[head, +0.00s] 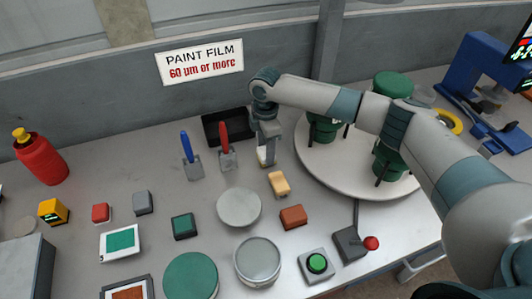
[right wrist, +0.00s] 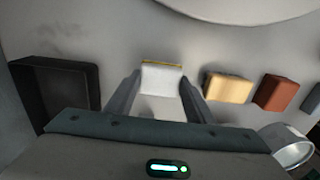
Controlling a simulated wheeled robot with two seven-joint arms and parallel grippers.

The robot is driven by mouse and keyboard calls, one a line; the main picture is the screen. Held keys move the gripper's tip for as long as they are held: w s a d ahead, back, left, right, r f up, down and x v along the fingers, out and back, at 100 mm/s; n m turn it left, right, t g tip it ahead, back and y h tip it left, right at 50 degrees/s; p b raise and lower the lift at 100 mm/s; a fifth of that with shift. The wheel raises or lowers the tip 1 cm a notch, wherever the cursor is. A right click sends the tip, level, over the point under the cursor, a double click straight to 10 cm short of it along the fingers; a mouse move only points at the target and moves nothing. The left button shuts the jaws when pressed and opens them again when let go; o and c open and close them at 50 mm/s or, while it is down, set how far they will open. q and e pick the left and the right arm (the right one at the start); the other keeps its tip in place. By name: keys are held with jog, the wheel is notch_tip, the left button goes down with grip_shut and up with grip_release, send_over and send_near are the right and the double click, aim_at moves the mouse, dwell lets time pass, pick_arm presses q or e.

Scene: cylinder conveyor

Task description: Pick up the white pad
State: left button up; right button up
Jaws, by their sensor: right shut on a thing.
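The white pad (right wrist: 161,78) shows in the right wrist view between the two fingers of my right gripper (right wrist: 158,90). It has a thin yellow edge along its far side. In the head view only a small part of the white pad (head: 262,155) shows below my right gripper (head: 266,150), which points down at the table. The right gripper is shut on the pad. I cannot tell whether the pad still touches the table. My left gripper is not in view.
A black tray (head: 212,128) lies left of the right gripper. A tan block (head: 279,183) and a brown block (head: 293,217) lie nearer. The round white turntable (head: 335,180) with green parts stands to the right. Blue-handled (head: 186,147) and red-handled (head: 224,135) tools stand left.

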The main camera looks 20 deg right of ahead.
notch_tip(320, 180, up, 9)
jog(key=shift+f+b, duration=0.1)
jog(key=shift+b, duration=1.05)
jog(key=o, duration=0.5)
jog(key=c, duration=0.5)
jog(key=shift+s, duration=0.1)
